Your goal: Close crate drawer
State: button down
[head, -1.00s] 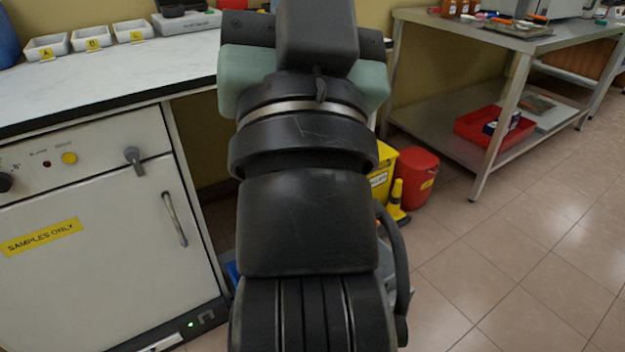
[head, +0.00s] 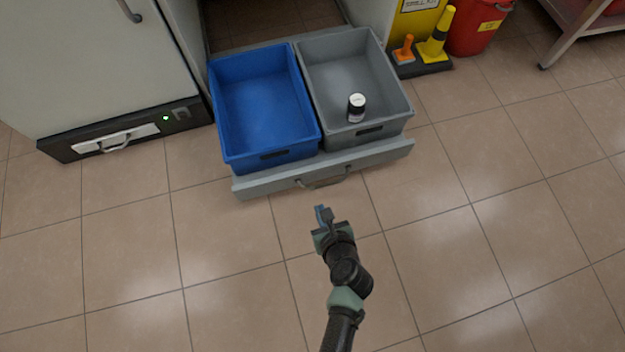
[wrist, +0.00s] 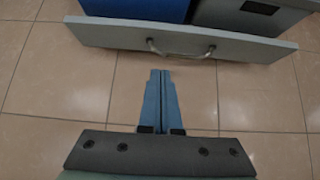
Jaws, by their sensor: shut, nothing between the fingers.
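The crate drawer (head: 270,181) is pulled out at floor level, with a grey front panel and a metal bar handle (head: 323,181). It holds a blue crate (head: 229,128) on the left and a grey crate (head: 392,101) on the right. My gripper (head: 321,211) is shut and empty, in front of the panel near the handle and apart from it. In the wrist view, the blue fingers (wrist: 161,75) are together and point at the drawer front (wrist: 110,34), below its handle (wrist: 180,53).
A white cabinet (head: 90,60) is at the left. A yellow bin (head: 418,20), cones (head: 436,40) and a red bin (head: 478,28) stand at the back right. The tiled floor in front is clear.

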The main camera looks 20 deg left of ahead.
aim_at(306, 174)
jog(key=b+x, duration=0.8)
jog(key=x, duration=0.2)
jog(key=shift+a+f, duration=0.1)
jog(key=shift+f, duration=0.25)
jog(key=shift+w+a+r+b, duration=0.15)
jog(key=shift+w+a+b, duration=0.2)
jog(key=shift+w, duration=0.2)
jog(key=shift+w+a+r+b, duration=0.1)
jog(key=shift+w+a+b, duration=0.25)
jog(key=shift+w, duration=0.2)
jog(key=shift+w+a+r+b, duration=0.15)
jog(key=shift+w+a+b, duration=0.2)
jog(key=shift+w, duration=0.15)
jog(key=shift+r, duration=0.1)
